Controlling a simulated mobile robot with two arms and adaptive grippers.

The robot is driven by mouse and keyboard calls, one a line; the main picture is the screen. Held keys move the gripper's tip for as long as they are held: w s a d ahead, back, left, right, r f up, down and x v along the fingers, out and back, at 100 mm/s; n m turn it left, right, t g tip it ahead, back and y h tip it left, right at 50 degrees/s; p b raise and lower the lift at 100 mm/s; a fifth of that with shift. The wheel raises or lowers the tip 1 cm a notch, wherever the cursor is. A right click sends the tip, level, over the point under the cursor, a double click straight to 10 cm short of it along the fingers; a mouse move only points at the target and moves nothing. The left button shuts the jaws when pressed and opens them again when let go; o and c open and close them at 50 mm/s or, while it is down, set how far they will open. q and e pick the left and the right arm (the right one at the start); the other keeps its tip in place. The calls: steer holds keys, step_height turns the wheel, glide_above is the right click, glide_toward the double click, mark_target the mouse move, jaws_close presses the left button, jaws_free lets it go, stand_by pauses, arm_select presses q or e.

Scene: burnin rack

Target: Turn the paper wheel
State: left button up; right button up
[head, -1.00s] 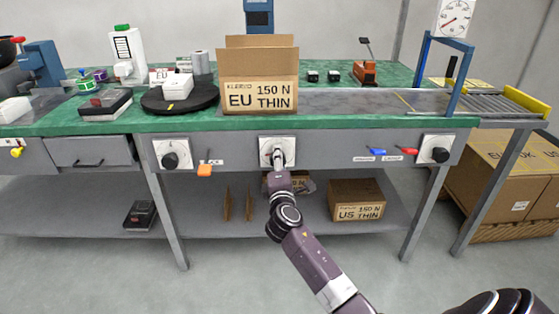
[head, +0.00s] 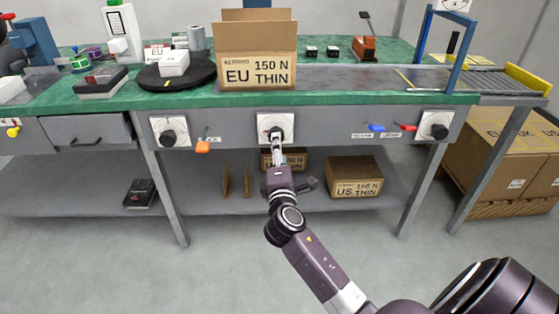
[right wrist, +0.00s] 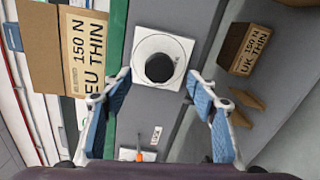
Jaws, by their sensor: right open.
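A round black knob on a white square plate (head: 265,120) sits mid-way along the bench's front panel; I cannot read a label naming it the paper wheel. In the right wrist view the knob (right wrist: 159,68) lies beyond the fingertips, in the gap between them. My right gripper (head: 277,138) reaches up to it from below in the head view. Its blue-padded fingers (right wrist: 157,78) are spread wide and hold nothing. Whether a finger touches the knob I cannot tell. My left gripper is not in view.
Similar knobs sit at the panel's left (head: 169,138) and right (head: 437,131). An EU box (head: 258,72) stands above on the bench; a US box (head: 355,188) is on the shelf below.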

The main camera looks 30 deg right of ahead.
steer(key=shift+v, duration=2.2)
